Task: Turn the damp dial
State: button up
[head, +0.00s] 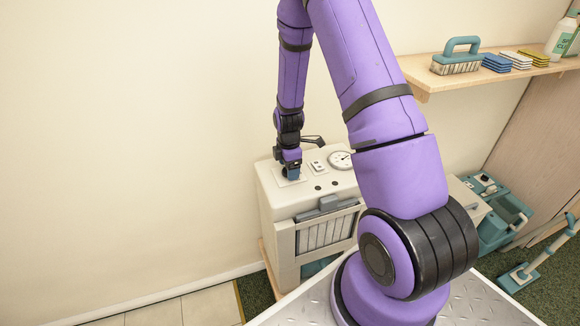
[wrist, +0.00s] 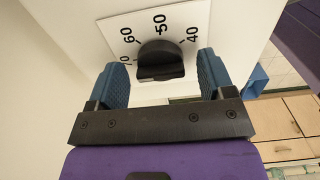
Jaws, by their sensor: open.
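The damp dial (wrist: 160,60) is a black knob on a white plate with printed numbers, of which 40, 50 and 60 read clearly in the wrist view. My gripper (wrist: 162,78) is open, with one blue finger on each side of the knob and visible gaps between. I cannot tell how far the fingertips reach along the knob. In the head view my gripper (head: 291,173) is over the left end of the top of a cream machine (head: 283,222). There it hides the dial.
A round gauge (head: 341,160) and a small switch plate (head: 317,167) sit on the machine's top, right of my gripper. A wooden shelf (head: 424,84) with a brush (head: 457,58) and sponges is at upper right. The wall stands close behind the machine.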

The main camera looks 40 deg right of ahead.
jog(key=c, duration=0.9)
